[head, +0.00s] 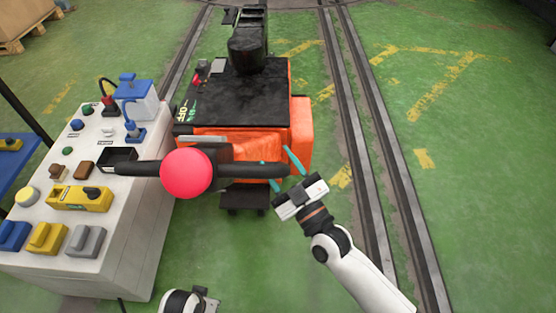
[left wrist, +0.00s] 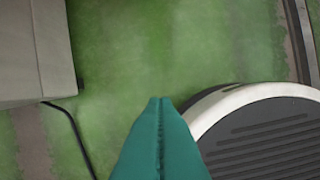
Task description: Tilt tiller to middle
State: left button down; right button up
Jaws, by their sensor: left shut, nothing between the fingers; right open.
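The tiller (head: 240,170) is a dark horizontal bar with a red ball at its middle. It is on the near side of an orange and black tugger (head: 235,95) in the head view. My right gripper (head: 276,157) is open at the bar's right end, its teal fingers appearing on either side of it; I cannot tell whether they touch it. My left gripper (left wrist: 160,102) is shut and empty in the left wrist view, pointing over the green floor, away from the tiller. In the head view only a bit of my left arm shows at the bottom edge.
A white control console (head: 120,225) with buttons, switches and a blue box stands left, close to the bar's left end. Rails (head: 385,180) run along the floor to the right. Green floor is free right of the rails. A pallet with a box is far left.

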pick_arm(q)
jog(key=shift+f, duration=0.35)
pick_arm(e)
jog(key=v, duration=1.1)
pick_arm(q)
jog(key=shift+w, duration=0.1)
pick_arm(e)
jog(key=shift+d, duration=0.1)
